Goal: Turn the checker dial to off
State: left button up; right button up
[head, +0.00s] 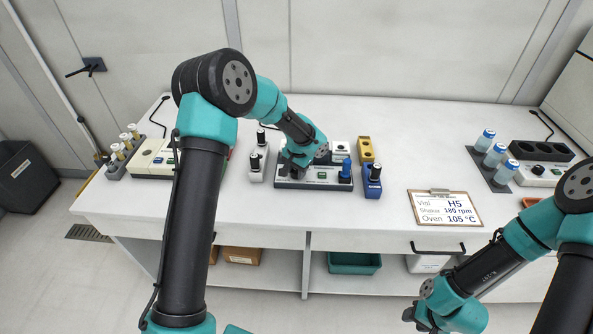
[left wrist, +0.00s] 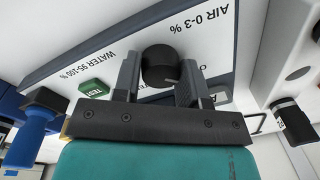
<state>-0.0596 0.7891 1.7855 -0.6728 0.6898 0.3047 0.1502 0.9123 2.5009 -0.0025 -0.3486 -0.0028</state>
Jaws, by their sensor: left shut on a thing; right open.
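The checker (head: 315,183) is a white and dark panel box in the middle of the table. Its black round dial (left wrist: 160,64) shows in the left wrist view, between the two fingers of my left gripper (left wrist: 160,84). My left gripper (head: 290,163) is shut on the dial and covers it in the head view. The panel prints "WATER 95-100 %" and "AIR 0-3 %"; other lettering beside the dial is partly hidden by the fingers. The dial's pointer mark is not visible. A green TEST button (left wrist: 94,87) sits beside it. My right gripper (head: 420,318) is open and empty at the lower right.
A blue-handled probe (head: 346,170) stands at the checker's right end. White (head: 256,165), yellow (head: 366,150) and blue (head: 372,182) blocks stand close around it. A clipboard (head: 445,208) lies to the right. Vials in a rack (head: 495,165) stand further right.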

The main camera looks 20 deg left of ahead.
dwell(0.4)
pick_arm(q)
jog(key=o, duration=0.9)
jog(key=r, duration=1.1)
jog(key=d+r, duration=0.1)
jog(key=r, duration=0.5)
jog(key=shift+s+r, duration=0.15)
jog(key=shift+r, duration=0.05)
